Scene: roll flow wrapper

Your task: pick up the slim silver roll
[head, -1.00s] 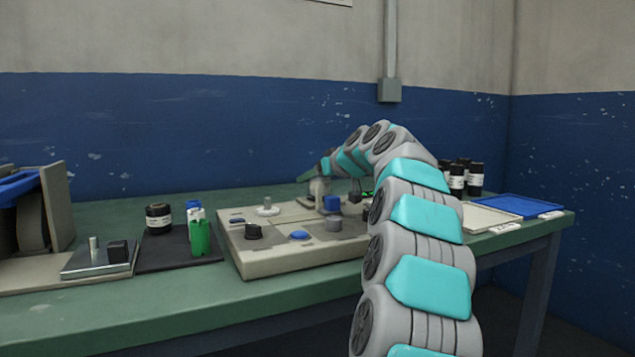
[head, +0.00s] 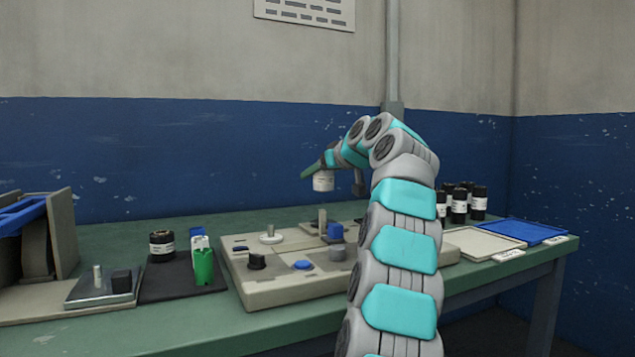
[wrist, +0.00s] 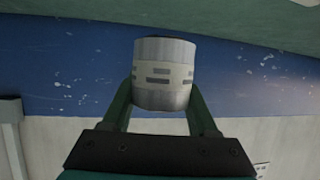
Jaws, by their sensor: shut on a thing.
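The slim silver roll (head: 323,182), with a pale label band, hangs in the air above the fixture board (head: 285,287). My gripper (head: 312,172) is shut on it and holds it clear of the board. In the wrist view the silver roll (wrist: 163,74) sits between the two dark green fingers of my gripper (wrist: 162,92), one on each side. A bare upright metal peg (head: 322,220) stands on the board below the roll.
The board also has a blue block (head: 335,230), a black knob (head: 256,261) and a blue button (head: 302,265). A green bottle (head: 203,267) and a black roll (head: 161,246) stand on a dark mat at left. A beige tray (head: 484,245) and a blue tray (head: 523,231) lie at right.

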